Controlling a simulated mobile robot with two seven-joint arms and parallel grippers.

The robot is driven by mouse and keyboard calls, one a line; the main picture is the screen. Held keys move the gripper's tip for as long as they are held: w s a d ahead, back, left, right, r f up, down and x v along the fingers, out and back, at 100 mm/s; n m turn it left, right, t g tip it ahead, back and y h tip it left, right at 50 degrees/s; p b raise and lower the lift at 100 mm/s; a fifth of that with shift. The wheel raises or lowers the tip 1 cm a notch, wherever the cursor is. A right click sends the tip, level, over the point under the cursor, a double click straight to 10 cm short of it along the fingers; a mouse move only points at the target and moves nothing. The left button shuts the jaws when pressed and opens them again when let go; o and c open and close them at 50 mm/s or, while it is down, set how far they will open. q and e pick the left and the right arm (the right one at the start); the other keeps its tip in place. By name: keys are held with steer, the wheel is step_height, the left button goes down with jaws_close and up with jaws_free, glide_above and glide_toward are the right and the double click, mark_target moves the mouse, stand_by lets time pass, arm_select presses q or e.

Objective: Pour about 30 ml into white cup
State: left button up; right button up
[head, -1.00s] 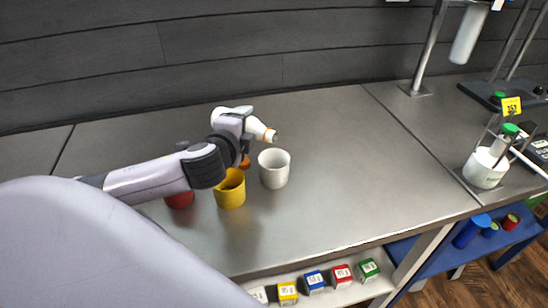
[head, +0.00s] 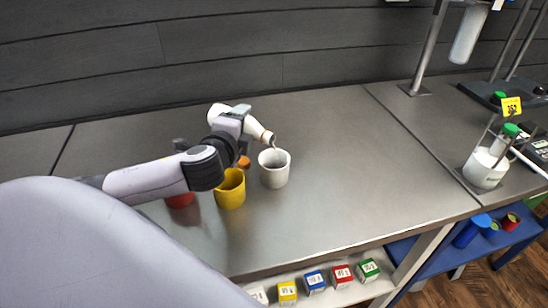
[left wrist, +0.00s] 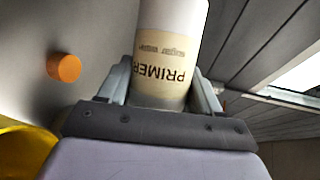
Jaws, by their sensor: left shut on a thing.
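My left gripper (head: 238,118) is shut on a white bottle (head: 260,132) labelled "PRIMER" in the left wrist view (left wrist: 165,70). The bottle is tipped, its mouth pointing right and downward. The mouth is just above the rim of the white cup (head: 275,174), and a small dark streak runs from it toward the cup's opening. The white cup stands upright on the steel bench. How much is inside it cannot be seen. My right gripper is out of view.
A yellow cup (head: 230,191) stands left of the white cup, with a red cup (head: 180,201) further left, partly behind my arm. An orange cap (head: 244,162) lies on the bench (head: 345,170). A wash bottle (head: 484,169) stands at right. The bench's middle is clear.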

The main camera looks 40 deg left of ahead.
arm_select(q)
steer(key=shift+a, duration=0.6)
steer(key=shift+a, duration=0.15)
steer(key=shift+r, duration=0.2)
stand_by(1.8)
steer(key=shift+f, duration=0.1)
steer(key=shift+a+n, duration=0.1)
steer(key=shift+n, duration=0.3)
steer(key=shift+r+n+h, duration=0.2)
steer(key=shift+n+h, duration=0.4)
steer(key=shift+n, duration=0.1)
steer(key=shift+d+n+g+h, duration=0.4)
steer(key=shift+d+n, duration=0.1)
steer(key=shift+n, duration=0.2)
steer(key=shift+d+f+n+h, duration=0.2)
steer(key=shift+f+n+h, duration=0.1)
steer(key=shift+n, duration=0.1)
